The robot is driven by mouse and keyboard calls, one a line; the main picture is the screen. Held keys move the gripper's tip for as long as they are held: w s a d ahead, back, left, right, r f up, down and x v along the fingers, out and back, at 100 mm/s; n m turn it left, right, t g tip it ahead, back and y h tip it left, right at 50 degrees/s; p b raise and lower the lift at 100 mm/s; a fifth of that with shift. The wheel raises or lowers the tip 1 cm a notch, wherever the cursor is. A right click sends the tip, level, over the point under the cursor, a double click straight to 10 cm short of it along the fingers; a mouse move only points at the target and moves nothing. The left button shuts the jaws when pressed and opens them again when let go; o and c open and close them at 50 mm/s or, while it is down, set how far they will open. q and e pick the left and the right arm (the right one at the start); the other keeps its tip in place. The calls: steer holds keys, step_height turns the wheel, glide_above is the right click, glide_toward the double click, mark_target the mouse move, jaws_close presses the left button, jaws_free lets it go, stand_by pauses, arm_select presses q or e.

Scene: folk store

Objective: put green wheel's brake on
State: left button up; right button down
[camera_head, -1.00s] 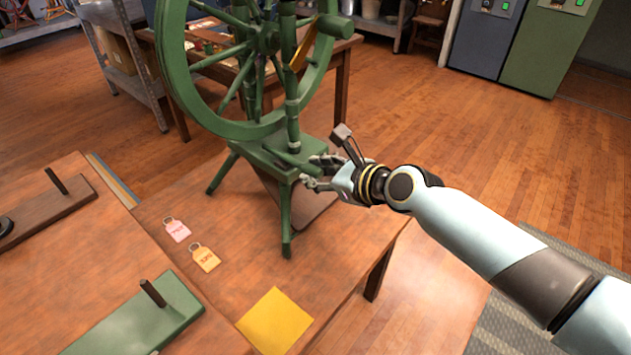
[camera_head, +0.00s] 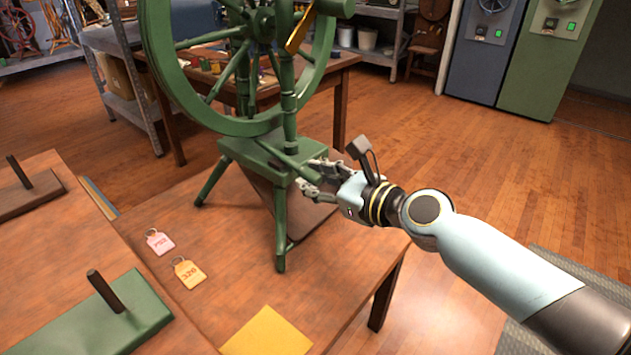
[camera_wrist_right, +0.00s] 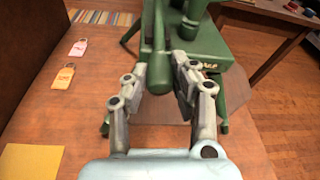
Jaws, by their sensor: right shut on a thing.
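The green spinning wheel (camera_head: 261,128) stands on the wooden table, its big round rim upright above a small green bench on legs. A green lever (camera_head: 284,160) slants down from the bench toward my right gripper (camera_head: 318,177). In the right wrist view, a green rod-like end (camera_wrist_right: 155,75) lies between the two fingers of the right gripper (camera_wrist_right: 157,80). The right gripper is shut on this lever, at the right side of the bench. The fingers partly hide the lever's tip. My left gripper is not in view.
A pink tag (camera_head: 159,241) and a yellow-orange tag (camera_head: 189,273) lie on the table (camera_head: 225,285), near a yellow sheet (camera_head: 267,335). A green base with a dark peg (camera_head: 130,325) and a brown base (camera_head: 30,197) are at left. Open floor lies to the right.

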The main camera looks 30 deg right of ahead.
steer(key=c, duration=1.1)
jaws_free()
steer(key=v, duration=1.2)
steer(key=shift+f, duration=0.2)
